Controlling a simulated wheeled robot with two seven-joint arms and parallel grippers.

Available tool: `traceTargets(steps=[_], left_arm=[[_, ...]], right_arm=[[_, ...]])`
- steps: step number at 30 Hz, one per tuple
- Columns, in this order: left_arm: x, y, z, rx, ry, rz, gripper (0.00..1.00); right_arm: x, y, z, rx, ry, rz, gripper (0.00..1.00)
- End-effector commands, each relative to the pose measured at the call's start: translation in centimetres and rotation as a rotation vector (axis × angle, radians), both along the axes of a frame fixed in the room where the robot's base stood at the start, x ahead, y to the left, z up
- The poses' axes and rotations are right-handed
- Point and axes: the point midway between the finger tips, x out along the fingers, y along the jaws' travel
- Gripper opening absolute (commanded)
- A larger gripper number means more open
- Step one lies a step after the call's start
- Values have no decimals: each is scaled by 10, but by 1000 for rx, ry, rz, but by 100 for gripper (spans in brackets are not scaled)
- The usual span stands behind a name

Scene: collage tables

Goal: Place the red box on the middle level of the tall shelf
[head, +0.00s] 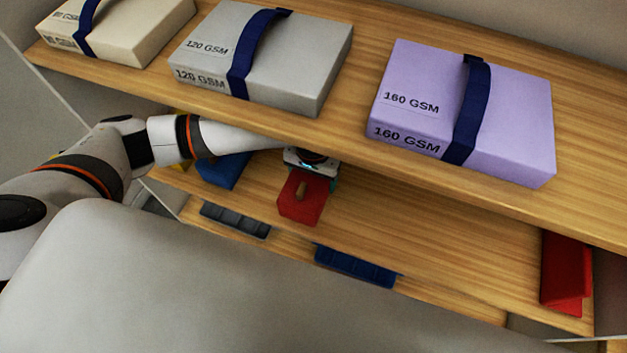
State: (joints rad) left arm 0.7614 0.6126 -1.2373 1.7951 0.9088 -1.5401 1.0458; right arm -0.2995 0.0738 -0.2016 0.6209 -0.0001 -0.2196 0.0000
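A red box (301,208) with a small wooden knob on its face is on or just above the middle level (400,235) of the wooden shelf, left of the middle. My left arm reaches in under the top board. My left gripper (308,163) is right behind and above the red box, at its upper end. The fingers are mostly hidden by the box and the board, so I cannot tell whether they grip it or whether the box touches the shelf. My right gripper is not in view.
The top board (345,133) holds a cream pack (125,35), a grey pack (290,60) and a purple pack (515,120). A blue box (222,171) is left of the red box. A red bookend-like piece (566,275) stands far right. Grey (235,220) and blue trays (355,265) lie lower.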

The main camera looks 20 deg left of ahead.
Motion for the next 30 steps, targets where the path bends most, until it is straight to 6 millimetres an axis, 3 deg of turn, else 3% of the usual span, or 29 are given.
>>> traceTargets(steps=[9, 23, 24, 28, 30], left_arm=[[-1, 0, -37, 1, 2, -1, 53], [3, 0, -47, -1, 0, 0, 53], [3, 0, -48, 0, 0, -1, 80], [3, 0, -47, 0, 0, -1, 100], [3, 0, -47, 0, 0, -1, 100]], right_arm=[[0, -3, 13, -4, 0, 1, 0], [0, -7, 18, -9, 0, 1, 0], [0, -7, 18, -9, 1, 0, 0], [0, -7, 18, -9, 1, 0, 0], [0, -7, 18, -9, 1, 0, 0]])
